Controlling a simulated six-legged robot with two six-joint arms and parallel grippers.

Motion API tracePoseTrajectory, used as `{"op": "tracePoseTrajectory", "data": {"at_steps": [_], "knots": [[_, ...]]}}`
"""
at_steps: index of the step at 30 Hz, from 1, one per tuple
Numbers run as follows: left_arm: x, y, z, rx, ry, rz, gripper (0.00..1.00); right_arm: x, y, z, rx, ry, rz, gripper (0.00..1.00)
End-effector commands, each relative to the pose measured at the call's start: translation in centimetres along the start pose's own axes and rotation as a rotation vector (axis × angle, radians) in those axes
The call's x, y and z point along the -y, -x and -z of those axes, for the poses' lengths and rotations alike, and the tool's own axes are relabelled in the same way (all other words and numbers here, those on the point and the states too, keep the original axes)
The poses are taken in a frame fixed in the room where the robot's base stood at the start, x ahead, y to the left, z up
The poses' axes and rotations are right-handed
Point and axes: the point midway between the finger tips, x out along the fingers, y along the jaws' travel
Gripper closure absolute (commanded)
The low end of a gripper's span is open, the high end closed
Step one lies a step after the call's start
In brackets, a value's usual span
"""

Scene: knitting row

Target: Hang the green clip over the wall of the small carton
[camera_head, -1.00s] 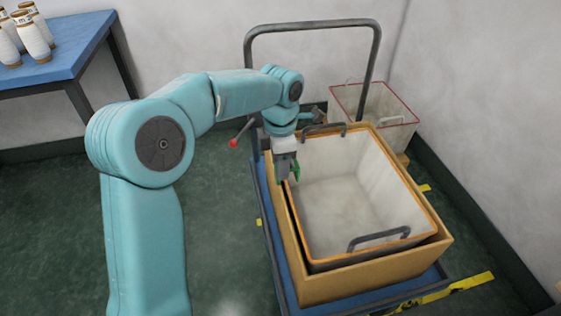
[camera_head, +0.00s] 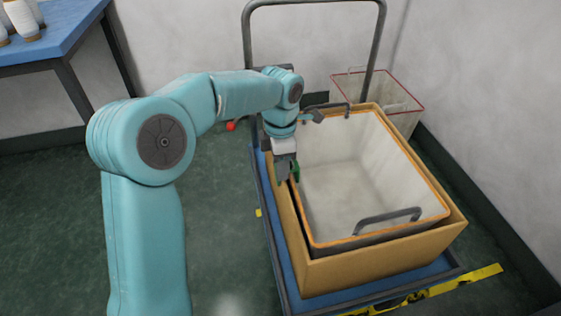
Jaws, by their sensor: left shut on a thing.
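My left gripper (camera_head: 287,178) points down at the left wall of the orange-rimmed bin and is shut on the green clip (camera_head: 297,172). Only a small green part of the clip shows beside the fingers; the rest is hidden behind them. The clip is at the rim, and I cannot tell whether it touches or straddles the wall. The bin is a white-lined container (camera_head: 352,240) with an orange rim and dark handles, set inside a tan carton (camera_head: 390,264). I cannot tell which of these is the small carton. My right gripper is not in view.
The carton stands on a blue cart (camera_head: 281,268) with a tall grey push handle (camera_head: 247,50). A red-rimmed white bin (camera_head: 402,122) stands behind it. A blue table (camera_head: 60,40) with white cones (camera_head: 22,20) is at the upper left. Green floor lies between.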

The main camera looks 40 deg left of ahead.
Motion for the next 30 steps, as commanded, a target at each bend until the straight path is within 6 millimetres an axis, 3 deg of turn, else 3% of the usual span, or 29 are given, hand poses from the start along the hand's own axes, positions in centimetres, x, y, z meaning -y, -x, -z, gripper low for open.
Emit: {"op": "tracePoseTrajectory", "data": {"at_steps": [14, 15, 18, 30], "knots": [[0.1, -1.6, 0.1, -0.006, 0.0, 0.006, 0.89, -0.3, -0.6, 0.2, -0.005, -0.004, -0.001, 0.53], [0.1, -1.6, 0.1, -0.007, 0.0, 0.007, 0.57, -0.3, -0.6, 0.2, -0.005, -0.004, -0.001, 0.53], [0.2, -1.7, 0.1, -0.008, 0.0, 0.01, 0.31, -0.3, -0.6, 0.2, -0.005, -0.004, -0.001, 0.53], [0.3, -1.4, 0.1, -0.008, -0.001, 0.013, 0.31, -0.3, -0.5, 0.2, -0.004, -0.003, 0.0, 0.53]]}}
